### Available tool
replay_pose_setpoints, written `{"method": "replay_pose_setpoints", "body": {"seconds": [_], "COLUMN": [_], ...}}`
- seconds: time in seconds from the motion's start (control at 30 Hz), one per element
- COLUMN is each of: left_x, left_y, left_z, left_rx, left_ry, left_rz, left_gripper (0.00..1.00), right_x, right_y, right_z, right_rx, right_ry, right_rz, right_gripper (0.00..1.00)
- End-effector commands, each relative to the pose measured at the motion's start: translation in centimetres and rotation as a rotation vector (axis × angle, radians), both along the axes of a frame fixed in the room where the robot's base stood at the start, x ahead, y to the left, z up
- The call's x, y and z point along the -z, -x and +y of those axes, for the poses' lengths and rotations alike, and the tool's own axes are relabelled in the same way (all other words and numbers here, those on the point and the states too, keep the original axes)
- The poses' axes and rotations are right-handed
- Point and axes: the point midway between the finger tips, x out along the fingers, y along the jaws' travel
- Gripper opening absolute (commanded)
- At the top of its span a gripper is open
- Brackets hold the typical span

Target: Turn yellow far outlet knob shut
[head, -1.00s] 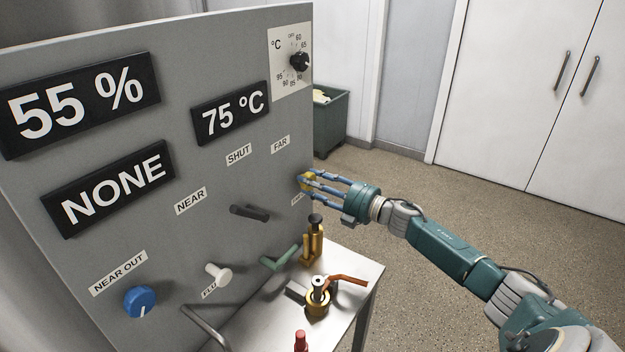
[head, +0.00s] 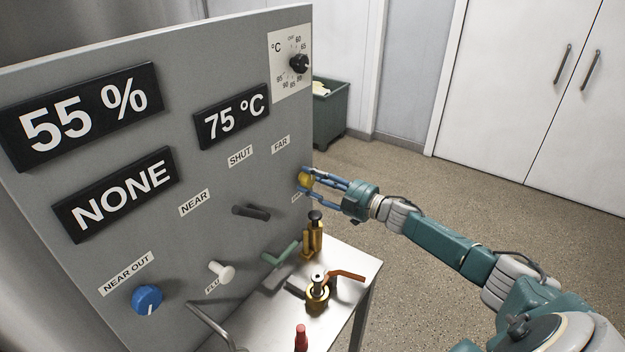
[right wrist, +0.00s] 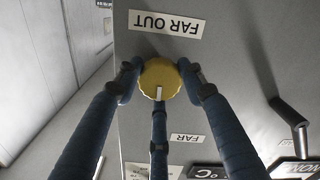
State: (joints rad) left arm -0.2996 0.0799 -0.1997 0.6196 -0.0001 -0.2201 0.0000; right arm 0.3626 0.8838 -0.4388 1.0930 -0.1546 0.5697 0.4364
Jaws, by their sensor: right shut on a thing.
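The yellow far outlet knob (head: 305,180) is on the right edge of the grey panel. My right gripper (head: 310,180) is shut on it, reaching in from the right. In the right wrist view, the blue fingers (right wrist: 160,85) close around the round yellow knob (right wrist: 160,78), one on each side and one at its lower edge. The knob's white mark (right wrist: 158,94) points down in that view, away from the upside-down FAR OUT label (right wrist: 166,24). My left gripper is out of view.
The panel (head: 230,60) carries a blue NEAR OUT knob (head: 147,299), a dark lever (head: 252,212), a white knob (head: 222,272) and a black temperature dial (head: 299,63). Brass fittings with an orange lever (head: 345,275) stand on a metal table (head: 345,305) below my right arm. Open floor lies to the right.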

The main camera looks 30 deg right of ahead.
Motion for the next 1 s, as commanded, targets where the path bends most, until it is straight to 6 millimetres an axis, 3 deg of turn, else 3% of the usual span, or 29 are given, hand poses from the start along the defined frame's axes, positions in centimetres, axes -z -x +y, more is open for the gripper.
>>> {"method": "replay_pose_setpoints", "body": {"seconds": [0.67,0.7,0.77,1.0], "left_x": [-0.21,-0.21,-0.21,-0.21], "left_y": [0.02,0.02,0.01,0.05], "left_z": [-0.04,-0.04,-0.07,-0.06], "left_rx": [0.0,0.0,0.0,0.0], "left_ry": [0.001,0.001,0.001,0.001], "left_rz": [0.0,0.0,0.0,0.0], "left_gripper": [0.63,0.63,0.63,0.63], "right_x": [-0.05,-0.06,-0.08,-0.12], "right_y": [0.05,0.05,0.03,-0.01], "right_z": [0.49,0.49,0.45,0.18], "right_rx": [-0.011,-0.011,-0.01,-0.004], "right_ry": [-0.06,-0.06,-0.06,-0.057], "right_rz": [0.022,0.022,0.021,0.021], "right_gripper": [0.14,0.46,0.57,0.59]}}
